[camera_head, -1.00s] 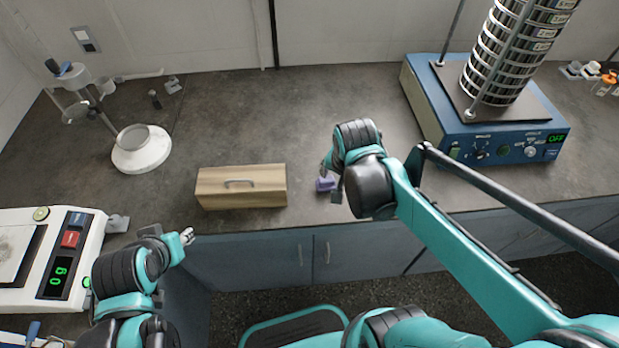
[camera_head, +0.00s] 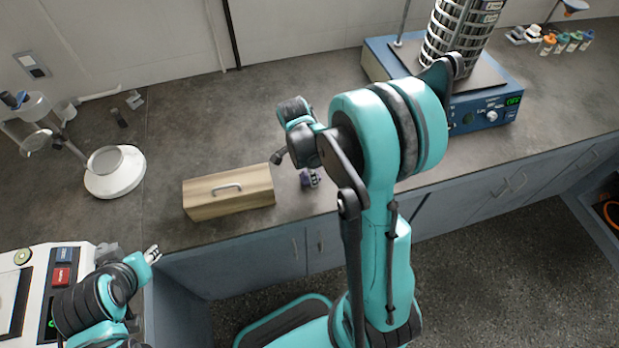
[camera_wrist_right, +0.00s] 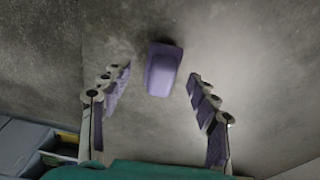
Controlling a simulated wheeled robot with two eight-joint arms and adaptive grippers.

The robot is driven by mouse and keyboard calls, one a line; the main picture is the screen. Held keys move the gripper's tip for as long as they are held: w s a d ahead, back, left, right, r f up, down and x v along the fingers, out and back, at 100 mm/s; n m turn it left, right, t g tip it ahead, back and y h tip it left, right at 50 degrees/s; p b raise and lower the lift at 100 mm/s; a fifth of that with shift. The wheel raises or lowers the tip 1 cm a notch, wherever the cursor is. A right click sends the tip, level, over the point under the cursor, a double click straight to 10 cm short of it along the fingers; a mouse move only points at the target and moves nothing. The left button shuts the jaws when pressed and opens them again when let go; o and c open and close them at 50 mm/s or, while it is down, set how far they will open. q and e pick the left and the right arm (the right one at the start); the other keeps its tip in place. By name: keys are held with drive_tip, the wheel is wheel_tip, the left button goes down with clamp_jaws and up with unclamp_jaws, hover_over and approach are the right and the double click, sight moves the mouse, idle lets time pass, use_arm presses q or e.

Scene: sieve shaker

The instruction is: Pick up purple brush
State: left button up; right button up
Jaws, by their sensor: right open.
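The purple brush (camera_wrist_right: 163,70) lies on the grey counter in the right wrist view. It sits ahead of and between the two spread fingers of my right gripper (camera_wrist_right: 159,90), apart from both. In the head view, a purple patch (camera_head: 310,178) shows beside the wooden box, partly hidden by my right gripper (camera_head: 294,160); brush and finger pads are hard to tell apart there. My left gripper (camera_head: 153,254) is near the counter's front edge at left, apart from the brush; its jaw opening is too small to judge.
A wooden box (camera_head: 228,191) with a handle stands just left of the brush. A blue sieve shaker (camera_head: 480,107) stands at the back right. A white round-based stand (camera_head: 115,178) and a scale (camera_head: 70,262) are at left. The counter between stand and box is clear.

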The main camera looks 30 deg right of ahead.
drive_tip(key=f, duration=0.2)
drive_tip(key=f+b, duration=0.1)
drive_tip(key=shift+w+d+f, duration=0.1)
drive_tip(key=shift+d+f, duration=0.1)
drive_tip(key=shift+d, duration=0.1)
drive_tip(key=shift+r, duration=0.15)
drive_tip(key=c, duration=1.3)
drive_tip(key=shift+r+p, duration=0.3)
drive_tip(key=shift+r, duration=0.2)
drive_tip(key=r, duration=0.1)
drive_tip(key=r+p, duration=0.2)
drive_tip(key=r, duration=0.1)
drive_tip(key=shift+s+d, duration=0.25)
drive_tip(key=shift+s, duration=0.1)
drive_tip(key=s+d+r+p, duration=0.1)
drive_tip(key=s+d+r, duration=0.1)
drive_tip(key=s+d+r+p, duration=0.1)
drive_tip(key=s+d+r, duration=0.1)
drive_tip(key=s, duration=0.1)
drive_tip(key=s+d+r+p, duration=0.1)
drive_tip(key=s+d+r, duration=0.1)
drive_tip(key=s+d, duration=0.1)
drive_tip(key=shift+s, duration=0.1)
